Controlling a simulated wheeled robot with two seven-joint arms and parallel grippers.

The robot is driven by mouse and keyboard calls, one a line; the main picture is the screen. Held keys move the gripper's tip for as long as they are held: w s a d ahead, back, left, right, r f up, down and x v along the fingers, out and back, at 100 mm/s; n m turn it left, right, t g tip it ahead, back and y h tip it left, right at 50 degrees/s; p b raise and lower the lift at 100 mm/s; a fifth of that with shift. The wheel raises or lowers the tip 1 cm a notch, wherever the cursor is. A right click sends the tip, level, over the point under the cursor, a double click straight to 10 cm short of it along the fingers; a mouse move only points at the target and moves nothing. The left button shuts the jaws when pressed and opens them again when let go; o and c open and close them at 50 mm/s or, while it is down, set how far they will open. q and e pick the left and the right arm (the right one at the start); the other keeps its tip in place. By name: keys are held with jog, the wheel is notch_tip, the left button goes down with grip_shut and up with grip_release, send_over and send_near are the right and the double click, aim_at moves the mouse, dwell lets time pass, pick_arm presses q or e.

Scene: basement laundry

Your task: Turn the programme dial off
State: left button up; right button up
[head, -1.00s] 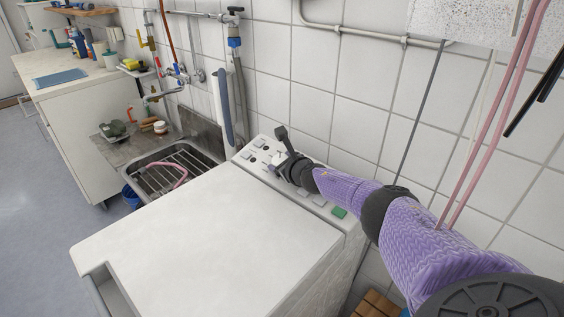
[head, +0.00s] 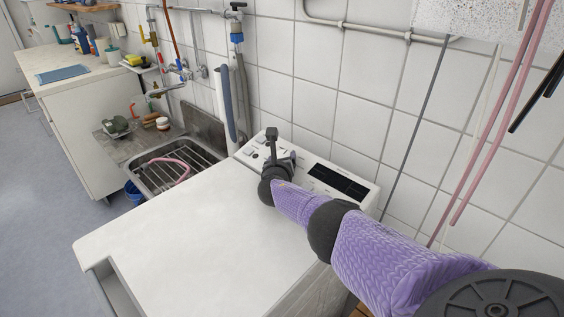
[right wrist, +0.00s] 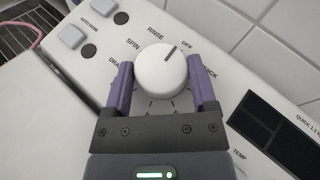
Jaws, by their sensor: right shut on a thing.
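The programme dial (right wrist: 162,69) is a round white knob with a dark pointer line, on the washing machine's control panel (right wrist: 110,45). In the right wrist view the line points up and right, close to the OFF mark (right wrist: 187,44) and to the right of RINSE. My right gripper (right wrist: 161,80) is shut on the dial, with one purple finger on each side of it. In the head view the right gripper (head: 273,160) is at the panel's left part, and I cannot make out the dial there. My left gripper is not in view.
The machine's white top (head: 190,230) is bare. A dark display (head: 337,182) is to the right of the gripper. A metal sink (head: 180,165) with a pink hose is to the left. The tiled wall (head: 345,60) with pipes rises close behind.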

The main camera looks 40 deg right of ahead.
jog(key=shift+m+g+h, duration=0.4)
jog(key=shift+m, duration=0.1)
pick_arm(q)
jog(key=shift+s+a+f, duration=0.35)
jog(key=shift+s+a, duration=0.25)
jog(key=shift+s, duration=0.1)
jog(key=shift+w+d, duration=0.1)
